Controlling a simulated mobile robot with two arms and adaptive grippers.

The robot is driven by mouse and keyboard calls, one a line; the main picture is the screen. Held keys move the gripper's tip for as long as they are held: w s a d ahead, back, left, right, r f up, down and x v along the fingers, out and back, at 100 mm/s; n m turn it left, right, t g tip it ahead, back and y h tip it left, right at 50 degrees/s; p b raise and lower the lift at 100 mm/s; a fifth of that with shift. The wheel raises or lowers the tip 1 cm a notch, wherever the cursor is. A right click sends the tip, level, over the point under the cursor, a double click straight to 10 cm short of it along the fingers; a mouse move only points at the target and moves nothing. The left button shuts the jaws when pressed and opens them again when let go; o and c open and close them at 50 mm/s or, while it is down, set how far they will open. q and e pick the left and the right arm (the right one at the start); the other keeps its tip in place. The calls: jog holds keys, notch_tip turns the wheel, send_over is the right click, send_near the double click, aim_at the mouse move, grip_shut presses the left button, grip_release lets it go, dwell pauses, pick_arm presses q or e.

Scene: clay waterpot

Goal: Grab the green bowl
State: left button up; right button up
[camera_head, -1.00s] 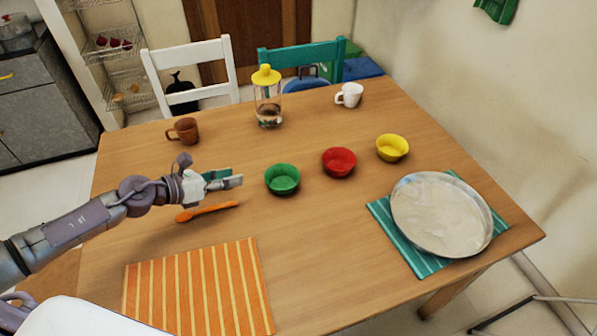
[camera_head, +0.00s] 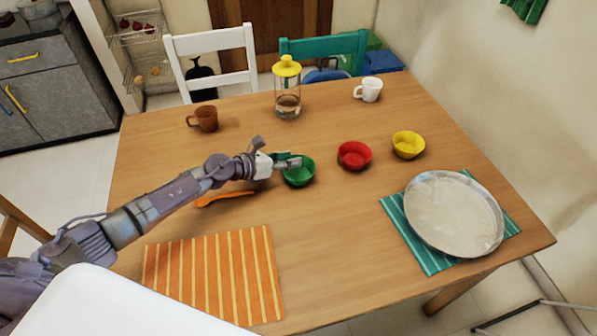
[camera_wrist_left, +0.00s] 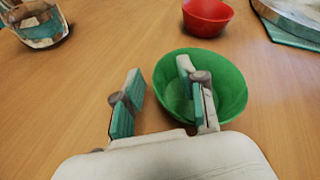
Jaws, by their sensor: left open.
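The green bowl (camera_head: 299,176) stands upright on the wooden table, left of a red bowl. In the left wrist view the green bowl (camera_wrist_left: 232,92) is just ahead and to the right. My left gripper (camera_head: 292,162) is open at the bowl's left rim. In the left wrist view, the left gripper (camera_wrist_left: 160,88) has its right finger over the inside of the bowl and its left finger outside, so the near-left rim lies between them. I cannot tell whether either finger touches the bowl. My right gripper is not in view.
The red bowl (camera_head: 355,155) and yellow bowl (camera_head: 408,144) stand to the right. A glass jar with a yellow lid (camera_head: 288,95), a brown mug (camera_head: 203,119) and a white mug (camera_head: 369,89) are behind. An orange utensil (camera_head: 224,198) lies under my left arm. A round tray (camera_head: 453,215) is at right.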

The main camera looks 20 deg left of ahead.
pick_arm(q)
jog(key=shift+c, duration=0.2)
grip_shut()
dwell(0.3)
